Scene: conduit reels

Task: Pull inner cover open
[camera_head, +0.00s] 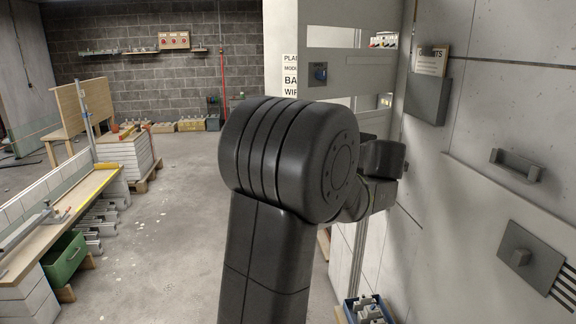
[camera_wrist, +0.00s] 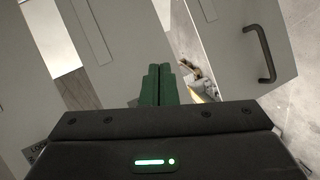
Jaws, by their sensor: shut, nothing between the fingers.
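Grey panels lie ahead of and around the fingers. A narrow gap beside the fingertips shows parts inside the cabinet (camera_wrist: 200,84). A dark bar handle (camera_wrist: 262,54) is on the panel at the right, apart from the fingers. My gripper is hidden in the head view.
A large grey door (camera_head: 470,130) stands at the right with a document pocket (camera_head: 428,98) and a handle (camera_head: 517,165). A bin of parts (camera_head: 367,310) is on the floor below the cabinet. A workbench (camera_head: 60,210) lines the left.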

